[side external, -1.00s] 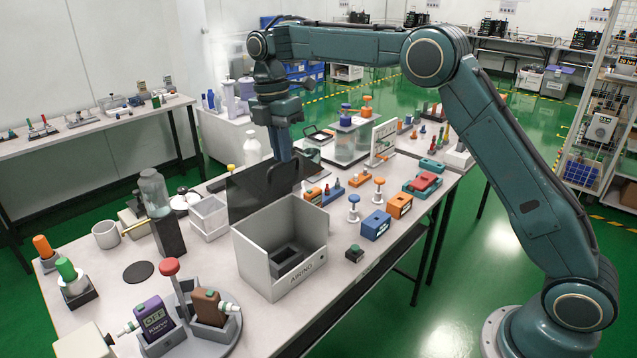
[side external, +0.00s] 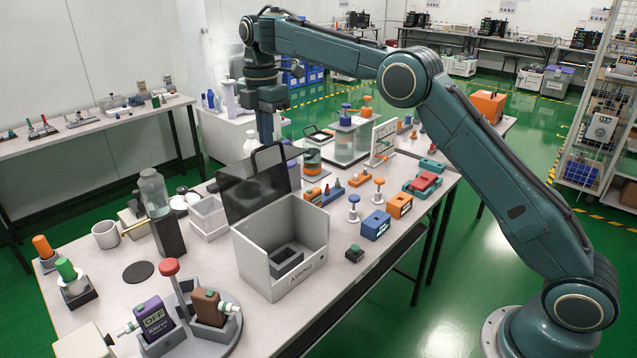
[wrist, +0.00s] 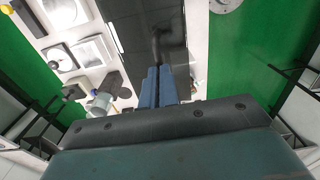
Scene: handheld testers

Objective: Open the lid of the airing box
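The airing box (side external: 300,272) is a grey open-topped box with "AIRING" on its front and a small dark holder (side external: 286,260) inside. Its dark see-through lid (side external: 245,192) stands raised at the back edge, leaning back, so the inside is exposed. A black loop handle (side external: 269,152) sits at the lid's upper edge. My gripper (side external: 265,142) is at this handle from above. In the wrist view, the blue fingers (wrist: 158,82) are close together with the dark handle (wrist: 157,45) at their tips; the lid (wrist: 135,15) shows beyond. The exact contact is partly hidden.
A white tray (side external: 207,217) and a glass jar on a dark block (side external: 168,236) stand left of the box. Blue (side external: 376,225) and orange (side external: 400,205) blocks are to its right. A holder with purple and brown testers (side external: 185,322) is in front.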

